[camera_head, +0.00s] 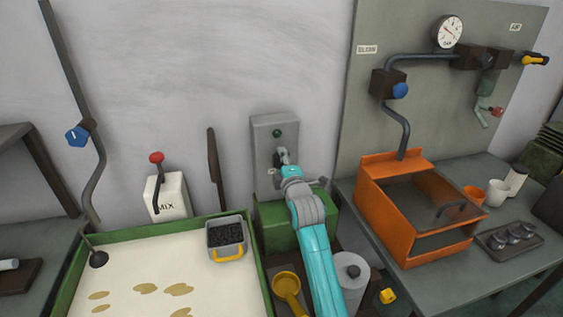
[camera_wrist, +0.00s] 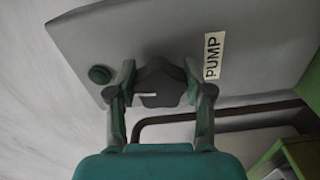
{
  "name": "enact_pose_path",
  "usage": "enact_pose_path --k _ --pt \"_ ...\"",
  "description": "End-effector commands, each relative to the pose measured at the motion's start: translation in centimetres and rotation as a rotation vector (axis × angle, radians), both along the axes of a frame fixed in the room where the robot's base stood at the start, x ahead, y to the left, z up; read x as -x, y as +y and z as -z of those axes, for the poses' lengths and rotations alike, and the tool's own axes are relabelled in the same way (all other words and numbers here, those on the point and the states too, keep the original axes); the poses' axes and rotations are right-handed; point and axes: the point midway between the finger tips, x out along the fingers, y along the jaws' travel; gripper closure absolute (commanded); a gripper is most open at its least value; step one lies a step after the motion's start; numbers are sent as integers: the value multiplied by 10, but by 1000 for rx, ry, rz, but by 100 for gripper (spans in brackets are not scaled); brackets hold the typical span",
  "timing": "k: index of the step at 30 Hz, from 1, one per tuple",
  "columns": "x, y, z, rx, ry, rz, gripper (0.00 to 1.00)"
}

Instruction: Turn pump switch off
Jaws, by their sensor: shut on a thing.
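The pump switch is a dark knob (camera_wrist: 160,84) on a grey panel, beside a label reading PUMP (camera_wrist: 213,56) in the wrist view. A pale mark shows on the knob. My gripper (camera_wrist: 158,88) is shut on the knob, with one finger on each side of it. In the head view the grey pump box (camera_head: 275,131) is on the wall, and my gripper (camera_head: 283,160) is at its lower front. My gripper and arm hide most of the knob there. A round dark green button or lamp (camera_wrist: 99,75) sits on the same panel.
A green-rimmed tray (camera_head: 262,284) with a small bin (camera_head: 227,238) lies at left. A MIX box with a red-topped lever (camera_head: 157,158) stands behind it. An orange tank (camera_head: 385,208) stands on the right table. A green box (camera_head: 271,228) is below the pump box.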

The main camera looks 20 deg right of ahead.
Motion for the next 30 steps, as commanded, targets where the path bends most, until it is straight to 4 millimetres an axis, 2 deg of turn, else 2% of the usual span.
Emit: enact_pose_path --k 10,26,27,29,30 --pt "0 1 0 128 0 -1 84" --pt "0 1 0 147 1 -1 84" --pt "0 1 0 147 1 -1 39" --pt "0 1 0 147 1 -1 24" --pt "0 1 0 147 1 -1 23"
